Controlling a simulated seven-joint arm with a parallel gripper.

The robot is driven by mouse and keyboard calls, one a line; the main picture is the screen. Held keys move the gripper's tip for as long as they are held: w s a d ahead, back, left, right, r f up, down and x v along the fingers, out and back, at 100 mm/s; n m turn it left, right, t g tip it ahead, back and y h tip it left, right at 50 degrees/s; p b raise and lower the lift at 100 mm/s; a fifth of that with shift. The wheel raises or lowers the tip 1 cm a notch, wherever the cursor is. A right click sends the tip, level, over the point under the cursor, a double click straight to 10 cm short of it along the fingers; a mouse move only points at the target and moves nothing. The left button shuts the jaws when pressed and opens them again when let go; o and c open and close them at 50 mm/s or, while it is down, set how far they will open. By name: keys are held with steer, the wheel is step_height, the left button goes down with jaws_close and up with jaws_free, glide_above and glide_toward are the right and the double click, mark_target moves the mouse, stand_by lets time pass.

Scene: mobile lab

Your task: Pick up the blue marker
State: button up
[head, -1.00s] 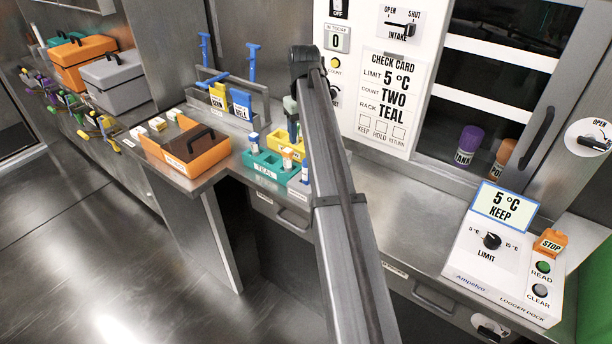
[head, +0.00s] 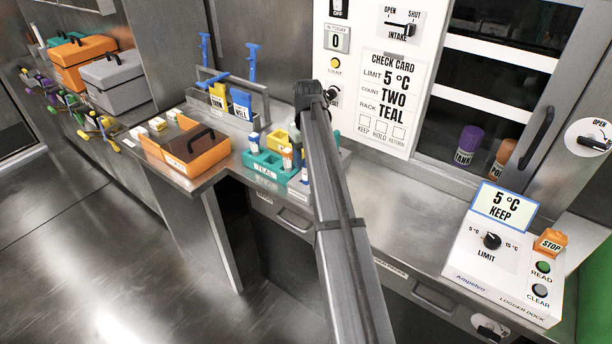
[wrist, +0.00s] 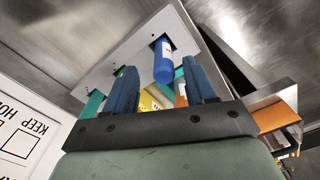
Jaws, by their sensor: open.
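In the wrist view, the blue marker (wrist: 163,62) is a blue cylinder with a rounded near end. It sticks out of a hole in a pale grey plate (wrist: 100,69). My gripper (wrist: 160,68) is open, with its dark blue fingers on either side of the marker in the picture. The marker appears nearer the right finger, and I cannot tell whether they touch. A green piece shows by the left finger, and teal pieces show behind the fingers.
A teal rack (head: 262,167) with small vials stands beside an orange box (head: 200,158). A metal caddy (head: 228,112) with yellow and blue boxes is behind. The check card panel (head: 388,95) is close on the right. The bench before the logger dock (head: 500,262) is clear.

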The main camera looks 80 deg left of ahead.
mark_target(306, 177)
steer(key=shift+s+d+f, duration=0.1)
steer(key=shift+s+f, duration=0.05)
steer(key=shift+f, duration=1.05)
steer(key=shift+s+f, duration=0.1)
steer(key=shift+f, duration=1.05)
steer(key=shift+c, duration=0.4)
jaws_close()
